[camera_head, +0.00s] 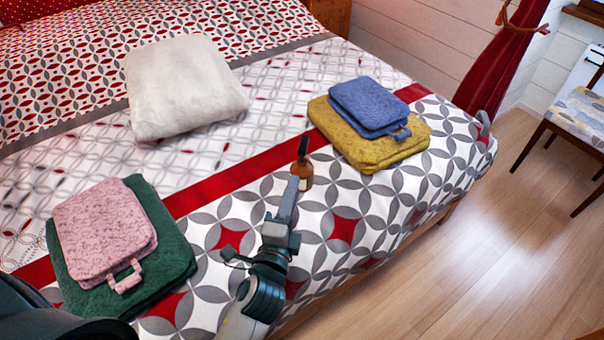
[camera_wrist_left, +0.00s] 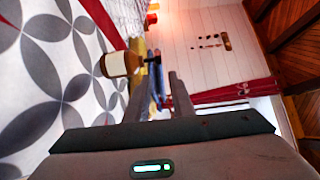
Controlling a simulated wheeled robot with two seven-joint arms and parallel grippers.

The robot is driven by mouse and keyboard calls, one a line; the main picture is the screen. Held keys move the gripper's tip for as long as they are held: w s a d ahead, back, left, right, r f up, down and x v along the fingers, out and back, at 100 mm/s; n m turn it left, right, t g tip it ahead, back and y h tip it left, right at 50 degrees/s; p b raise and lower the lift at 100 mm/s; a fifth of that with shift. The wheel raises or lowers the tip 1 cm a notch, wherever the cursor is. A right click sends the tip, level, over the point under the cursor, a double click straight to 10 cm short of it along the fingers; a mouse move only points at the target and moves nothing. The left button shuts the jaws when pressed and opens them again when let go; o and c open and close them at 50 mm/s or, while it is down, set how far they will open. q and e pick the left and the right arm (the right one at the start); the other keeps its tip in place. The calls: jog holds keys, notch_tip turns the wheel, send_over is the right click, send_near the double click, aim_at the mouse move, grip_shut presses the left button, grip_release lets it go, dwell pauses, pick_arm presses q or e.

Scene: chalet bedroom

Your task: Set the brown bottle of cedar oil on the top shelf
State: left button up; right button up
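The brown bottle (camera_head: 302,172) with a dark top stands on the patterned bed cover, near the middle of the head view. In the left wrist view the brown bottle (camera_wrist_left: 113,64) shows a pale label and lies sideways in the picture, just beyond the fingers and to their left. My left gripper (camera_head: 292,190) reaches up to the bottle from below in the head view. In the left wrist view my left gripper (camera_wrist_left: 160,85) has its two fingers apart with nothing held between them. Contact with the bottle cannot be told. My right gripper is not in view. No shelf can be made out.
On the bed (camera_head: 340,210), a blue folded piece (camera_head: 369,106) lies on a mustard one (camera_head: 345,140) right of the bottle. A pink one (camera_head: 103,230) lies on a green one (camera_head: 165,235) at left. A white cushion (camera_head: 182,88) lies behind. Wooden floor (camera_head: 480,255) is clear at right, before a chair (camera_head: 578,115).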

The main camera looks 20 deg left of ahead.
aim_at(301, 155)
pick_arm(q)
jog(key=w, duration=0.5)
jog(key=w+a, duration=0.1)
jog(key=w, duration=0.2)
jog(key=shift+w, duration=0.35)
jog(key=shift+w+a+f, duration=0.1)
jog(key=shift+w+a, duration=0.1)
jog(key=shift+w, duration=0.65)
jog(key=shift+w+a+f, duration=0.1)
jog(key=shift+w+a, duration=0.05)
jog(key=shift+w, duration=0.7)
jog(key=shift+w+a, duration=0.2)
jog(key=shift+w, duration=0.65)
